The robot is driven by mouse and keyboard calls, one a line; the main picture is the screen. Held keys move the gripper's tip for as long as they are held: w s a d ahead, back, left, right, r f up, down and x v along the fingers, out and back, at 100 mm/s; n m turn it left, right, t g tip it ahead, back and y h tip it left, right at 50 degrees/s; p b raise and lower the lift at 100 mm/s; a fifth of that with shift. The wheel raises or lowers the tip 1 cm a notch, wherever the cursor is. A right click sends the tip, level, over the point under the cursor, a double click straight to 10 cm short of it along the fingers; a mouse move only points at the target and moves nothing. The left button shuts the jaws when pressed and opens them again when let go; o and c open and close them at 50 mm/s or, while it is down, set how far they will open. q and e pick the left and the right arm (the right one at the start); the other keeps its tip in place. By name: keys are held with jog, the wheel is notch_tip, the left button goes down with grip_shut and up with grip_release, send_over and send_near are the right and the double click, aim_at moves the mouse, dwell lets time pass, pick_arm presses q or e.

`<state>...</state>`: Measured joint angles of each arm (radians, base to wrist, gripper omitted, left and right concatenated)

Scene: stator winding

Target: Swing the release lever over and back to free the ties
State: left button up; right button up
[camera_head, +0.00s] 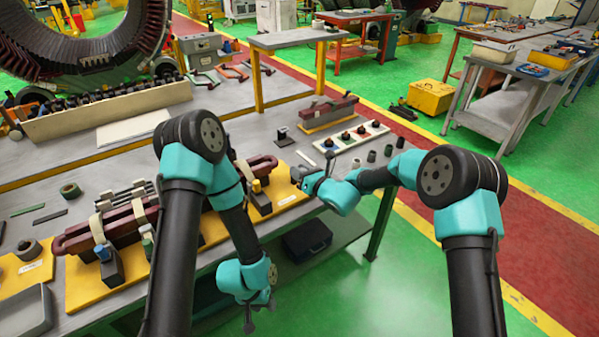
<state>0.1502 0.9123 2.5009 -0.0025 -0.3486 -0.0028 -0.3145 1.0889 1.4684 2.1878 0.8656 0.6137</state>
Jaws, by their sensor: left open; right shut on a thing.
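A long dark red coil (130,228) lies along a yellow fixture (88,290) on the bench, with pale ties (98,228) around it. Clamp blocks stand along its front, one with a blue top (103,252). My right gripper (299,177) is at the fixture's right end, shut on what seems to be the release lever; the fingers hide most of it and its angle cannot be told. My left gripper (260,318) is open and empty, hanging low in front of the bench edge. My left arm hides the middle of the coil.
Behind the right gripper stand a white tray (375,134) with several dark knobs and a second coil (328,110) on a yellow base. Small dark cylinders (372,156) stand nearby. A dark case (306,240) sits on the lower shelf. Free floor lies right of the bench.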

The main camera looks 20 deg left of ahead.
jog(key=shift+w+d+n+g+y, duration=0.1)
jog(key=shift+n+g+y, duration=0.35)
jog(key=shift+g, duration=0.25)
jog(key=shift+w+d+n+g+y, duration=0.1)
jog(key=shift+w+n+g+y, duration=0.1)
jog(key=shift+n+g, duration=0.35)
jog(key=shift+w+d+n+g+y, duration=0.15)
jog(key=shift+n+g, duration=0.15)
jog(key=shift+g, duration=0.35)
jog(key=n+g, duration=0.1)
jog(key=g, duration=0.1)
jog(key=w+n+g, duration=0.1)
jog(key=n+g, duration=0.1)
jog(key=g, duration=0.1)
jog(key=shift+d+y, duration=0.1)
jog(key=shift+y, duration=0.3)
jog(key=shift+w+d+n+g+h, duration=0.1)
jog(key=shift+w+n+g+h, duration=0.15)
jog(key=shift+n+g, duration=0.9)
jog(key=shift+w+n+g+h, duration=0.2)
jog(key=shift+n+g, duration=0.55)
jog(key=shift+g, duration=0.8)
jog(key=shift+w+n+g+h, duration=0.25)
jog(key=shift+n+g+h, duration=0.15)
jog(key=shift+n+g, duration=0.4)
jog(key=shift+w+n+g+h, duration=0.3)
jog(key=shift+n+g, duration=0.2)
jog(key=shift+g, duration=0.6)
jog(key=o, duration=0.9)
jog(key=shift+c, duration=0.2)
